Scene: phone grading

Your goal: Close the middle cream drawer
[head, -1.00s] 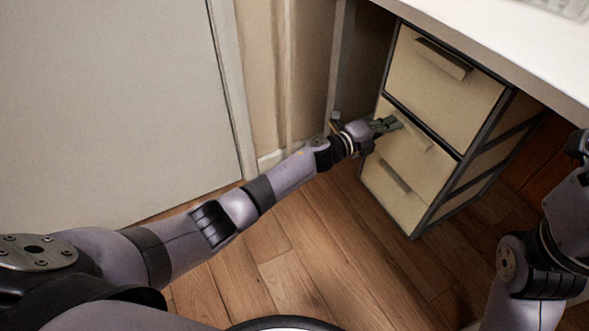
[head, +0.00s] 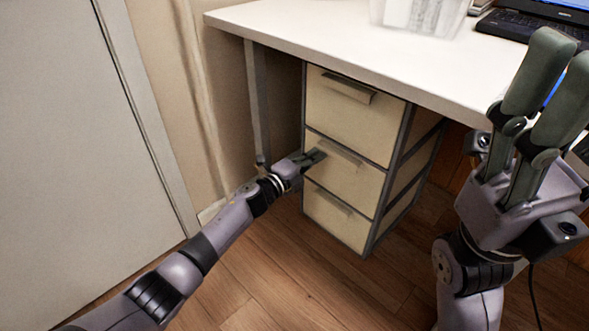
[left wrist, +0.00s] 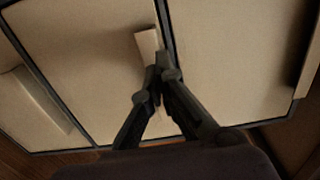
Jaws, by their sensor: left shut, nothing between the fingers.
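The drawer unit under the desk has three cream fronts in dark frames. The middle cream drawer (head: 355,185) looks about flush with the fronts above and below; I see no clear gap. My left gripper (head: 318,156) is shut and empty at its upper left, by the bar handle (head: 337,152). In the left wrist view the fingertips (left wrist: 160,72) are in front of the middle front (left wrist: 95,60), beside its handle (left wrist: 147,46); contact is not clear. My right gripper (head: 563,70) is raised at the right, empty, with a gap between its fingers.
The top drawer (head: 350,112) and bottom drawer (head: 335,217) appear shut. The white desk (head: 300,30) overhangs the unit and carries a clear bin (head: 420,12) and a laptop (head: 525,28). A desk leg (head: 257,105) stands left of the unit. Wooden floor (head: 290,280) lies clear in front.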

